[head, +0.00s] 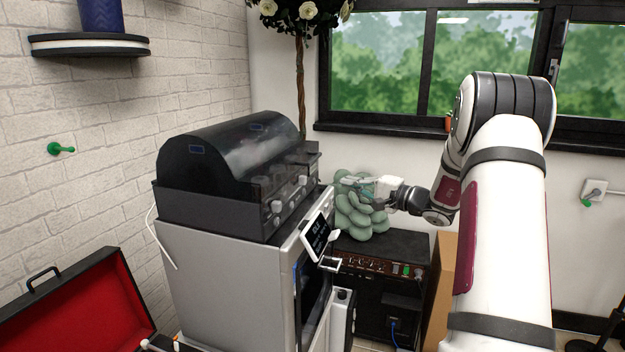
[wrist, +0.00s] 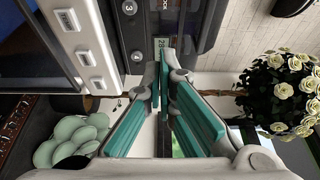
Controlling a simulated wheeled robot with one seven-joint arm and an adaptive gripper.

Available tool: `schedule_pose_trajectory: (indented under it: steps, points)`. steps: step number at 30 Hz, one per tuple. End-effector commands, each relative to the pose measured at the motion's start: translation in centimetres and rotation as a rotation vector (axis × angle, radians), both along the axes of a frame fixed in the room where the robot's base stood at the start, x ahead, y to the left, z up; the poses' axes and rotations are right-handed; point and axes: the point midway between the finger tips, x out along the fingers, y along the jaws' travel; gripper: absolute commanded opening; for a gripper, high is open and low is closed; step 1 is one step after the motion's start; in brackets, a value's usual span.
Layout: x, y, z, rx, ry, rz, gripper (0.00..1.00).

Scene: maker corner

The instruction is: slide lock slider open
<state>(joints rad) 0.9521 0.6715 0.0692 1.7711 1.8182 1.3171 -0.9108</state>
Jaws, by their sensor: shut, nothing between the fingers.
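A large appliance (head: 240,265) has a grey body and a dark domed lid (head: 235,150). I cannot make out for certain which part is the lock slider. My gripper (head: 352,183) is beside the appliance's front, at about knob height, with teal fingers. In the wrist view my gripper (wrist: 161,72) is shut and empty, its fingertips meeting in front of a dark panel with small round controls (wrist: 129,8). Contact with that panel cannot be told.
Green rounded cushion-like shapes (head: 362,222) lie behind my gripper on a black cabinet (head: 385,245). A flowering tree (head: 300,70) stands behind the appliance. An open red-lined case (head: 80,310) is at the lower left. A window (head: 430,60) is at the back.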

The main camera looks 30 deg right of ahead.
Motion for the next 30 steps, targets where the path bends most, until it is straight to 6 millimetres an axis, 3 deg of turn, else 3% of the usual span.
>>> schedule_pose_trajectory:
  steps: [10, 26, 30]
  points:
    - [1.1, 0.5, 0.0, 0.0, 0.0, 0.005, 0.0]
    - [9.5, 3.4, 0.0, 0.001, 0.0, 0.005, 0.0]
    - [8.5, 4.6, 0.1, 0.002, 0.003, 0.004, 0.0]
